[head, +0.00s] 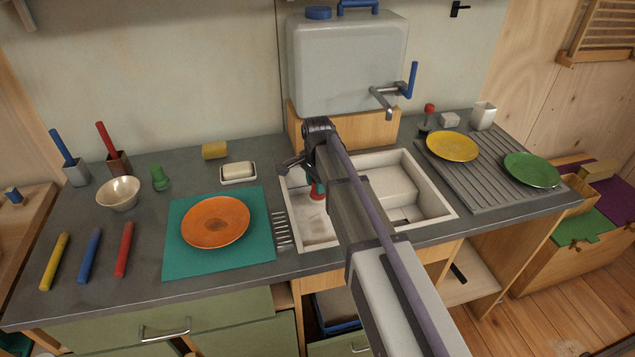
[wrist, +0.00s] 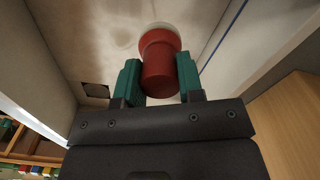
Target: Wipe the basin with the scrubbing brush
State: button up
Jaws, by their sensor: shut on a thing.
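The scrubbing brush (wrist: 160,62) has a red handle and a pale rim at its far end. My gripper (wrist: 158,80) is shut on the red handle between its green finger pads. In the head view my gripper (head: 317,188) is down inside the left part of the white basin (head: 437,192), and a bit of red shows there. The basin floor (wrist: 95,35) has brownish smudges in the wrist view. The brush end is over or on this floor; I cannot tell if it touches. My arm hides the middle of the basin.
A water tank (head: 345,65) with a tap (head: 385,98) stands behind the basin. The ribbed drainboard (head: 490,190) at right holds yellow (head: 452,146) and green (head: 532,170) plates. An orange plate (head: 215,221) on a teal mat (head: 180,262) lies left. A soap dish (head: 238,180) is near.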

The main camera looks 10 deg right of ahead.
jog(key=shift+f, duration=0.1)
notch_tip(320, 180, up, 3)
jog(key=p, duration=0.3)
dwell(0.3)
